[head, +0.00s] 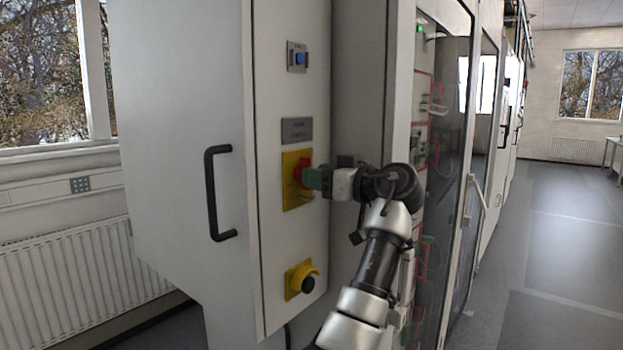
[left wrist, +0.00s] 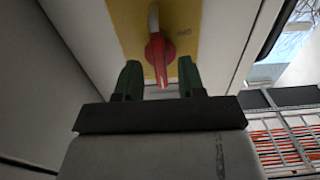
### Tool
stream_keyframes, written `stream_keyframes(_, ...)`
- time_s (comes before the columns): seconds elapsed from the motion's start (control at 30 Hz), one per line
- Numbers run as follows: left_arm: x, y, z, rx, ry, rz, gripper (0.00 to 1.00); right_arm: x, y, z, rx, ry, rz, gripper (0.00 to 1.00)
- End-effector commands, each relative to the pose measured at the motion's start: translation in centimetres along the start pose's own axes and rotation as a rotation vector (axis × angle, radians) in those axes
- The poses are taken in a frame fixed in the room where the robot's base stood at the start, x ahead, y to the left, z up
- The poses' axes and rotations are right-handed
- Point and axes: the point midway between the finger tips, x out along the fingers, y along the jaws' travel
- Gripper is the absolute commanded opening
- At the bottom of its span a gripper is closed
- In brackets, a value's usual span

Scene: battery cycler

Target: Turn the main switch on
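The main switch is a red rotary knob (head: 302,168) on a yellow plate (head: 289,194), on the narrow face of a grey cabinet. My left gripper (head: 314,180) is right in front of it, its green fingers partly covering the knob in the head view. In the left wrist view, the red knob (left wrist: 160,48) shows on its yellow plate (left wrist: 186,22), its handle running up and down the picture. The two green fingers of the left gripper (left wrist: 160,72) stand apart, one on each side of the knob's lower end. I cannot tell whether they touch it. My right gripper is not in view.
A blue button (head: 299,58) sits above and a black knob on a yellow base (head: 300,280) below. A black door handle (head: 213,194) sticks out at left. Glass-fronted cabinets (head: 450,150) stand right of my arm. The floor (head: 560,260) at right is clear.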

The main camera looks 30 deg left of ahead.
Motion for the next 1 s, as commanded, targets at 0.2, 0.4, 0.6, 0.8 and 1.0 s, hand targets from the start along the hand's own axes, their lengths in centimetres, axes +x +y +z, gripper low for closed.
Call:
stream_keyframes(0.2,-4.7,0.1,0.3,0.0,-0.001,0.004,0.39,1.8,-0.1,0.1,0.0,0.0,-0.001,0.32)
stream_keyframes(0.4,-7.7,0.1,0.2,0.001,0.0,0.002,0.39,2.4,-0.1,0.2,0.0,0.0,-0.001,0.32)
stream_keyframes(0.6,-8.6,0.0,0.0,0.0,0.0,0.0,0.39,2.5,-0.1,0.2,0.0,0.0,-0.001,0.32)
stream_keyframes(0.8,-8.6,0.0,0.0,0.0,0.0,0.0,0.39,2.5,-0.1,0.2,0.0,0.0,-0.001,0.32)
stream_keyframes(1.0,-8.6,0.0,0.0,0.001,0.0,0.0,0.39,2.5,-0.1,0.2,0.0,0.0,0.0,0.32)
